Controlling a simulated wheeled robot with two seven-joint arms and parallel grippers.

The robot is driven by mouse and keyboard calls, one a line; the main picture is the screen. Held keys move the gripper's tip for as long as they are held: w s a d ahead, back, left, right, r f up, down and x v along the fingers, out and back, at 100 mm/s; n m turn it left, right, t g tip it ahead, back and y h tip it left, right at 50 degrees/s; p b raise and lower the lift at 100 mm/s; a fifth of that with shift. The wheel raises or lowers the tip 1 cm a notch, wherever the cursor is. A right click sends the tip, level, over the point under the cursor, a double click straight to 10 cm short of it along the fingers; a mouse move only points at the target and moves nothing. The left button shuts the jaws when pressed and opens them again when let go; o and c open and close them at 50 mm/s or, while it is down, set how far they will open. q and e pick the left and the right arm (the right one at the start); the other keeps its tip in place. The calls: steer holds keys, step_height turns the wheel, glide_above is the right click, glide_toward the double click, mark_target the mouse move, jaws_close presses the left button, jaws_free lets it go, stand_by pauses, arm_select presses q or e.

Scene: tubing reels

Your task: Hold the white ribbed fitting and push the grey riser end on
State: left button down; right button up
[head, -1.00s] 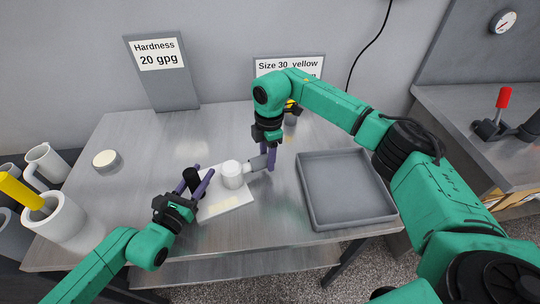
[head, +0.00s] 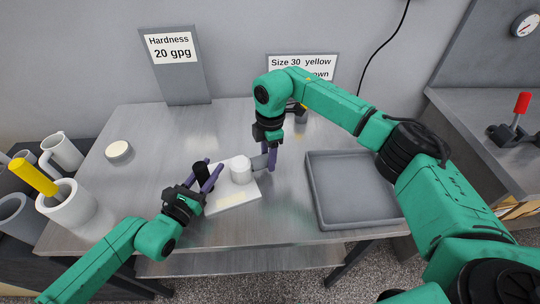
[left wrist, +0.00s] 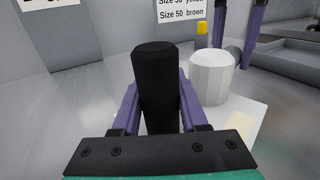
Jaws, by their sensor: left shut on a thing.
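The white ribbed fitting (head: 240,169) stands on a pale board (head: 236,198) on the table; it also shows in the left wrist view (left wrist: 210,76). The grey riser end (head: 258,162) lies level against the fitting's right side, and the fitting's narrow neck is hidden. My right gripper (head: 270,161) points down, its fingers on either side of the grey riser. My left gripper (head: 207,177) is shut on an upright black cylinder (left wrist: 157,80), left of the fitting and apart from it. The black cylinder's lower end is hidden in the left wrist view.
An empty grey tray (head: 315,196) sits at the right of the table. A round pale-topped disc (head: 119,151) lies at the back left. White mugs (head: 68,212) stand at the left. Two signs (head: 174,65) stand behind.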

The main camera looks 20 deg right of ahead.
steer(key=o, duration=0.4)
steer(key=r, duration=1.2)
steer(key=shift+w+d, duration=0.1)
steer(key=shift+d, duration=0.15)
arm_select(q)
steer(key=shift+c, duration=1.8)
jaws_free()
step_height(320, 180, up, 14)
steer(key=p, duration=0.8)
arm_select(e)
step_height(320, 180, up, 8)
steer(key=shift+r, duration=0.1)
